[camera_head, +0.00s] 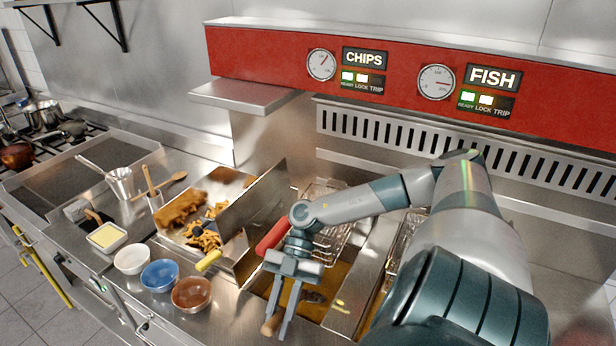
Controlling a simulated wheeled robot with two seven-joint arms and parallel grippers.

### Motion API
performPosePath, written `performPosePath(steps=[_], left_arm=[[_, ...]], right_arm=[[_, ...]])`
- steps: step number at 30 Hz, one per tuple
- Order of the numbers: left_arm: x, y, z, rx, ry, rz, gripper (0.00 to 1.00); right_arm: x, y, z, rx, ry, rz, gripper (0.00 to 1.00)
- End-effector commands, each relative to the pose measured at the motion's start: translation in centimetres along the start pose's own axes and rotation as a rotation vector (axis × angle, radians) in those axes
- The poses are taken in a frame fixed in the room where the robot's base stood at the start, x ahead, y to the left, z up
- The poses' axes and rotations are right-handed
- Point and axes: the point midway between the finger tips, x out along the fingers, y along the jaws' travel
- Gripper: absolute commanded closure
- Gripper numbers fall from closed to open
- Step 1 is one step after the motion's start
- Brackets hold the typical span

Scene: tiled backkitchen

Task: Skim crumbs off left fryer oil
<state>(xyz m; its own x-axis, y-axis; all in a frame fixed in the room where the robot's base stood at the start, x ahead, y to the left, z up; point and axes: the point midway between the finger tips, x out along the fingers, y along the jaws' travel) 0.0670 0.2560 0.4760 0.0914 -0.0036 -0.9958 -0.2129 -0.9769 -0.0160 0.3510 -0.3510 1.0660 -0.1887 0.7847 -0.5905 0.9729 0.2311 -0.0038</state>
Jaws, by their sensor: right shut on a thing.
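The left fryer, under the CHIPS panel (364,58), holds brown oil (335,277). A wire basket (326,190) with a red handle (272,236) sits toward the back of this fryer, partly hidden by my right arm. My right gripper (277,324) points down over the front of the left fryer and is shut on a tool with a wooden handle (269,326). A dark shape (314,297) in the oil beside the gripper may be the tool's head; the link is hidden. I cannot make out separate crumbs. My left gripper is out of view.
The right fryer, under the FISH panel (492,77), is mostly covered by my right arm. White (132,259), blue (160,275) and brown (191,293) bowls line the counter front.

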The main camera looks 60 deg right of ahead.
Motion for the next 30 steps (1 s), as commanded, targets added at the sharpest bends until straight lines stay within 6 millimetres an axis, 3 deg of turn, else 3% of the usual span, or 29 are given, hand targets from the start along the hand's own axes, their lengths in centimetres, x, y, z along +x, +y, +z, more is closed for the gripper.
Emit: performPosePath(steps=[17,30], left_arm=[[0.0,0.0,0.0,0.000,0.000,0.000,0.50],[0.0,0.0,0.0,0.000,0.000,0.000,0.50]], right_arm=[[-0.1,0.0,-0.8,-0.001,-0.007,-0.001,1.00],[1.1,0.3,-4.0,-0.005,-0.069,-0.002,1.00]])
